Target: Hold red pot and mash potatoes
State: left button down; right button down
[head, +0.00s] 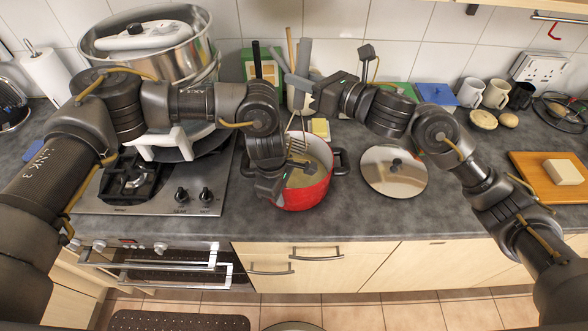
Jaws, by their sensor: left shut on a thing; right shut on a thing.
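The red pot (318,192) stands on the grey counter, right of the stove. Its inside looks pale yellow-beige; separate potatoes cannot be told apart in it. The right pot handle (341,161) is free. My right gripper (304,85) is above and behind the pot, shut on the masher (297,145). The masher hangs down with its wire head at the pot's opening; whether it touches the contents is unclear.
A round lid (393,172) lies right of the pot. A large steel pot (160,65) stands on the stove (150,192) at left. Mugs (496,93) and a cutting board (545,190) are at right. Utensils and a yellow block (320,128) stand behind the pot.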

aim_at(306, 64)
jog(key=shift+r, duration=1.85)
pick_arm(q)
jog(key=c, duration=1.4)
grip_release()
jog(key=shift+c, duration=0.2)
jog(key=r, duration=0.4)
jog(key=a+r, duration=0.1)
jog(key=r, duration=0.7)
jog(key=shift+w+a, duration=0.15)
jog(key=shift+w, duration=0.15)
